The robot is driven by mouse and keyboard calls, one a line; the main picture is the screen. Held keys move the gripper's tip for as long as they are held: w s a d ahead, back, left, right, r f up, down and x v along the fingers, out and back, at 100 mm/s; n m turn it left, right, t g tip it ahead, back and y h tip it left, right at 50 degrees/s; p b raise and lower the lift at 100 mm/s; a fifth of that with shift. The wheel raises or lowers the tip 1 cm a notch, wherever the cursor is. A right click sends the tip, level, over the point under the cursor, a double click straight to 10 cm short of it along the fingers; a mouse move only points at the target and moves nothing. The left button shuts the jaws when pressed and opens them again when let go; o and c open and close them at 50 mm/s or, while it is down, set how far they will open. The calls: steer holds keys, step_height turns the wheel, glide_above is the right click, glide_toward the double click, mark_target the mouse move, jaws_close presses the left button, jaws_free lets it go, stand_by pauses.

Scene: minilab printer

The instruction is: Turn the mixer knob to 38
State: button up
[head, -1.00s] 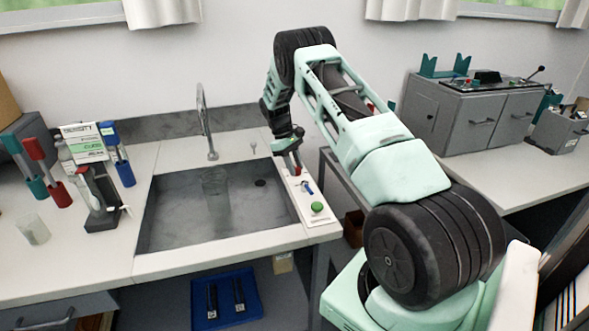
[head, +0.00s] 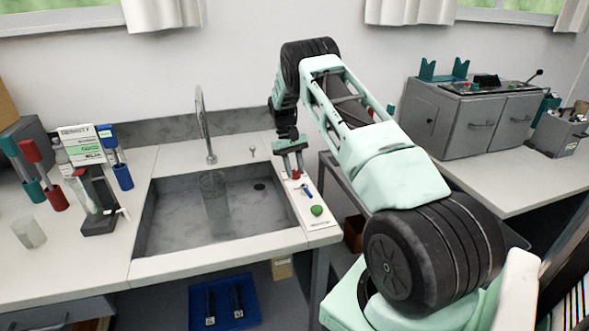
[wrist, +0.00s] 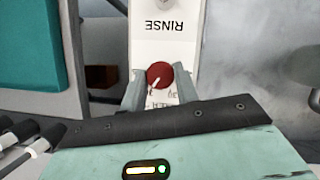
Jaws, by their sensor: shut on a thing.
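A red round knob (wrist: 159,74) with a pale pointer line sits on a white panel (wrist: 165,20). In the wrist view, the two fingers of my gripper (wrist: 159,88) stand at the knob's left and right sides, shut on it. The print below the knob is partly covered by my gripper, and I cannot read a setting. In the head view, my gripper (head: 291,165) points down at the far end of the panel (head: 325,223), right of the sink. The knob shows there as a small red spot (head: 296,174).
The panel also bears a blue-handled control (head: 307,191) and a green button (head: 317,210). The sink (head: 180,220) with its tall faucet (head: 205,125) lies left of it. A grey cabinet (head: 470,120) stands on the right bench. A stand with a pipette (head: 97,200) is at left.

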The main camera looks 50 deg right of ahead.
steer(key=o, duration=1)
steer(key=shift+c, duration=0.2)
steer(key=v, duration=1.7)
steer(key=shift+w, duration=0.15)
steer(key=shift+d+r, duration=0.1)
